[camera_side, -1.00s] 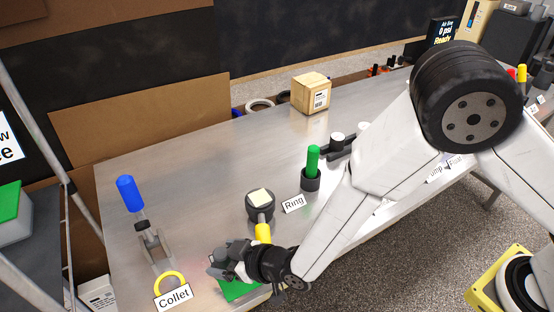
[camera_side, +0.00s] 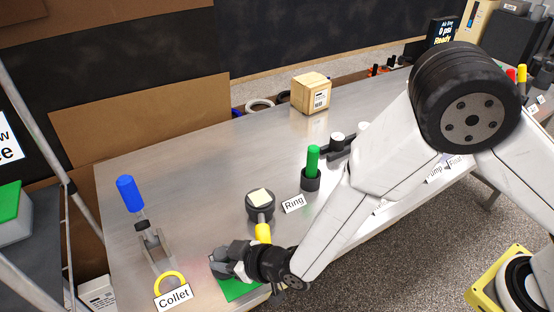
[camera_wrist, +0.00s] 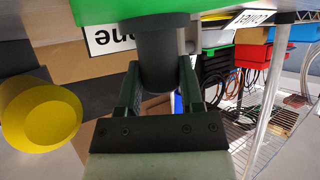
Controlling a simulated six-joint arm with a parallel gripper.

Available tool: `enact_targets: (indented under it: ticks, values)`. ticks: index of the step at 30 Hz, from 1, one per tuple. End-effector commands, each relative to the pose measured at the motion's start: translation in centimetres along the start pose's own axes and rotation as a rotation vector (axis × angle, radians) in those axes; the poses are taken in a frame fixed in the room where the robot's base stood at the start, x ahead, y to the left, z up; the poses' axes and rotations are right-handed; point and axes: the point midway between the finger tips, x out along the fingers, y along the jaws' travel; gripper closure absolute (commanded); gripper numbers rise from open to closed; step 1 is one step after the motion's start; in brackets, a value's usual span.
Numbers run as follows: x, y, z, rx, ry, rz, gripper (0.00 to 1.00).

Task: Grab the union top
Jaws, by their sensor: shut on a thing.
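My gripper (camera_side: 226,262) is low over the table's front edge in the side view, beside and partly over a green plate (camera_side: 238,290). In the wrist view my gripper (camera_wrist: 159,64) is shut on a dark grey cylinder (camera_wrist: 160,45), which seems to be the union top. The cylinder stands between the two fingers and meets a green surface (camera_wrist: 130,12) at the top of the picture.
A yellow cylinder (camera_side: 263,233) stands close behind my wrist, near a dark round holder (camera_side: 261,210). A yellow ring (camera_side: 170,283) and Collet sign (camera_side: 173,298) are left of my gripper. A blue-handled tool (camera_side: 130,194) stands farther left. The table's middle (camera_side: 210,170) is clear.

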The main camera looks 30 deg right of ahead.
Motion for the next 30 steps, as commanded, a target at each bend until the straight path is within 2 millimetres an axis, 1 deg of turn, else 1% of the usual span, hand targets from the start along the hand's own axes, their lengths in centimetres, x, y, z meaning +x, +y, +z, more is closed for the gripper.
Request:
enact_targets:
  ticks: [7,11,14,19,23,30]
  values:
    - [-0.1,0.0,-0.2,0.0,0.001,0.0,1.0]
    - [-0.3,0.0,-0.7,0.0,0.002,0.0,1.0]
    - [-0.6,0.0,-1.2,0.0,0.003,0.0,1.0]
    - [-1.4,0.0,-2.8,0.001,0.005,-0.001,1.0]
    - [-3.0,0.0,-3.4,0.001,0.003,0.0,1.0]
    - [-6.5,0.1,-4.8,0.0,0.003,-0.002,1.0]
